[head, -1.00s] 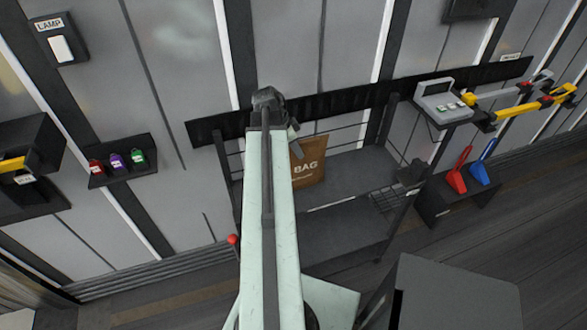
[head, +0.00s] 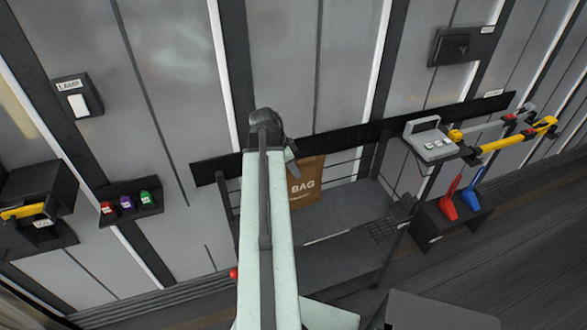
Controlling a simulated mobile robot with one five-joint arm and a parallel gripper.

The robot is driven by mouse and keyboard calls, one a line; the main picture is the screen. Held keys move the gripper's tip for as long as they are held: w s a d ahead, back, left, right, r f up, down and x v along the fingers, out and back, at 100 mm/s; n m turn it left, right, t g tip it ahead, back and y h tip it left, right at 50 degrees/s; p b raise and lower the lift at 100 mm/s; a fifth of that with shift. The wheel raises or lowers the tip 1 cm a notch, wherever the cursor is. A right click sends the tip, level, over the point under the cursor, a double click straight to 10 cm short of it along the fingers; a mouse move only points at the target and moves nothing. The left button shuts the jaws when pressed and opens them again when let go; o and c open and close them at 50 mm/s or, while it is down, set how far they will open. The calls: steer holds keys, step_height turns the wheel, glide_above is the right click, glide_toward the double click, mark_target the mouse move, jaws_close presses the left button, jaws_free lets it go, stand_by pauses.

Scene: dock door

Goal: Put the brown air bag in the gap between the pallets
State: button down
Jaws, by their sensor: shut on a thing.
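The brown air bag (head: 306,186), a flat upright sheet marked "BAG", hangs just right of the end of my arm, in front of the shelf's back rail. My gripper (head: 292,168) is mostly hidden behind my pale arm; only a dark part of it shows at the bag's upper left edge. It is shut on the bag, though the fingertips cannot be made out. The bag's left part is hidden by the arm. The pallets and the gap between them are not in view.
A dark wire-sided shelf (head: 345,207) stands below the bag against the grey wall. A scale-like device (head: 431,140), yellow-ended bars (head: 520,133) and red and blue scoops (head: 449,200) are to the right. Coloured padlocks (head: 127,202) and a lamp switch (head: 77,98) are on the left.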

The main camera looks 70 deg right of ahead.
mark_target(294, 181)
step_height(294, 181, down, 7)
steer(key=b, duration=0.7)
steer(key=shift+f+b, duration=0.2)
steer(key=shift+b, duration=0.15)
steer(key=shift+r, duration=0.3)
